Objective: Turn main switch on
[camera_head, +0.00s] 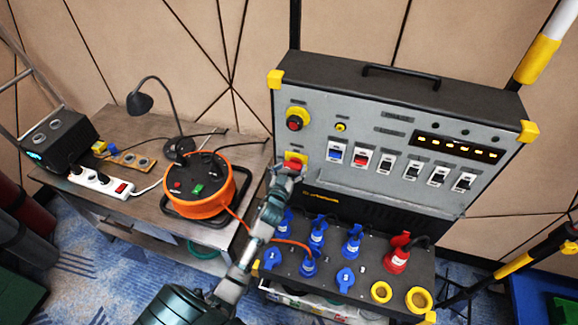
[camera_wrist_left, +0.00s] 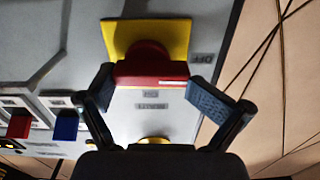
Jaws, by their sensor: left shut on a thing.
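The main switch is a red rotary handle (camera_wrist_left: 150,74) on a yellow square plate (camera_wrist_left: 118,35), fixed to the grey panel. In the head view its yellow and red top (camera_head: 296,157) shows at the panel's lower left, partly hidden by my gripper. My left gripper (camera_head: 287,168) is at the switch. In the wrist view my left gripper (camera_wrist_left: 151,88) has one finger at each end of the red handle, shut on it. The handle lies across the gap between the fingers. An "OFF" label shows beside the plate. My right gripper is not in view.
A red button on a yellow base (camera_head: 295,119) is above the switch. Several rocker switches (camera_head: 386,163) are to its right. Blue and red sockets (camera_head: 352,241) stand below. An orange cable reel (camera_head: 205,188) is on the wooden table at left.

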